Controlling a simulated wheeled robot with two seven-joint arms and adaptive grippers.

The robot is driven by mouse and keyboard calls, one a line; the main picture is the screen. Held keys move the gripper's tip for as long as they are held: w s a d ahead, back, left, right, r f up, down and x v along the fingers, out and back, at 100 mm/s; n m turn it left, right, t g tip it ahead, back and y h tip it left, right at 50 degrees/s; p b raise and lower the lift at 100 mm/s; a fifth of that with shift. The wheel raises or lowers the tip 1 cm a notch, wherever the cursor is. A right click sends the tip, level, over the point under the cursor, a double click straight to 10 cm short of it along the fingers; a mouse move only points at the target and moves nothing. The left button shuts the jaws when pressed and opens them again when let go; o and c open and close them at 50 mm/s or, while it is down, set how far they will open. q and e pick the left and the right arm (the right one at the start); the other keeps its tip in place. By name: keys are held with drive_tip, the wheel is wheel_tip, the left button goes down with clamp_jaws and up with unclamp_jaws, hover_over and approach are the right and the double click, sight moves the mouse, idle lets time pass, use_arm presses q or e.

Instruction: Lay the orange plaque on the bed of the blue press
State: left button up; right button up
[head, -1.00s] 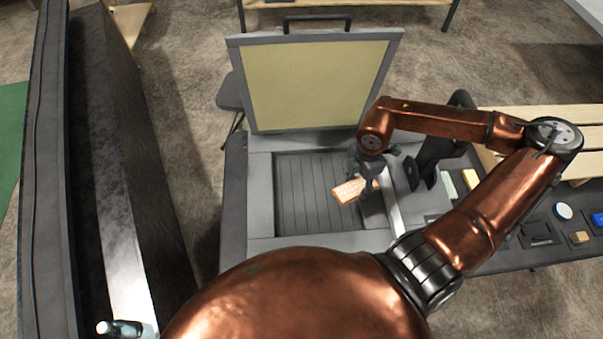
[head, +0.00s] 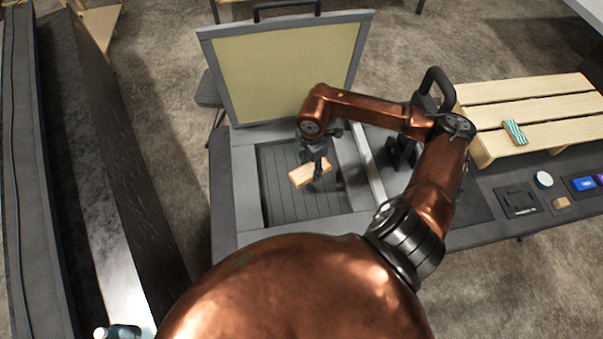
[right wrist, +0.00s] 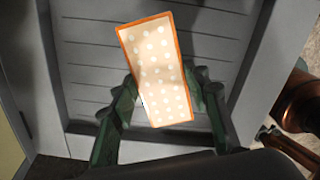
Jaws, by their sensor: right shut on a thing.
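The orange plaque (head: 303,176) is in my right gripper (head: 317,170), above the slatted bed (head: 290,205) of the press. In the right wrist view the plaque (right wrist: 158,70) has an orange rim and a pale face with white dots, and it sits slightly tilted between the two green fingers. I cannot tell whether it touches the bed. The press (head: 235,190) looks grey, not blue, in these frames, and its lid (head: 290,70) with a yellowish panel stands raised behind the bed. My left gripper is not in view.
A pale wooden pallet (head: 530,110) with a striped block (head: 515,132) on it lies to the right. Small items, including a blue one (head: 584,183) and a white round one (head: 543,179), line the console's right part. A tall dark panel (head: 110,150) stands at left.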

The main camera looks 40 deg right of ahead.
sight(302, 167)
drive_tip(key=w+f, duration=0.1)
drive_tip(key=w+a+f, duration=0.1)
drive_tip(key=f, duration=0.1)
drive_tip(key=shift+w+a+f, duration=0.1)
drive_tip(key=shift+w, duration=0.1)
drive_tip(key=shift+f, duration=0.1)
drive_tip(key=shift+w+a+f, duration=0.15)
drive_tip(key=shift+a+f, duration=0.05)
drive_tip(key=shift+f, duration=0.05)
drive_tip(key=f, duration=0.1)
drive_tip(key=f+p, duration=0.1)
drive_tip(key=f, duration=0.1)
drive_tip(key=shift+w+a+f+p, duration=0.1)
drive_tip(key=shift+w+p, duration=0.15)
drive_tip(key=shift+p, duration=0.05)
drive_tip(key=shift+s+f, duration=0.1)
drive_tip(key=shift+f, duration=0.2)
drive_tip(key=o, duration=0.8)
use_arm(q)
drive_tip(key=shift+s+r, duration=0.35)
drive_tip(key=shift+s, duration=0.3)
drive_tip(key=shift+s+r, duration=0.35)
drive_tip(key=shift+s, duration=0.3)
use_arm(e)
drive_tip(key=o, duration=0.4)
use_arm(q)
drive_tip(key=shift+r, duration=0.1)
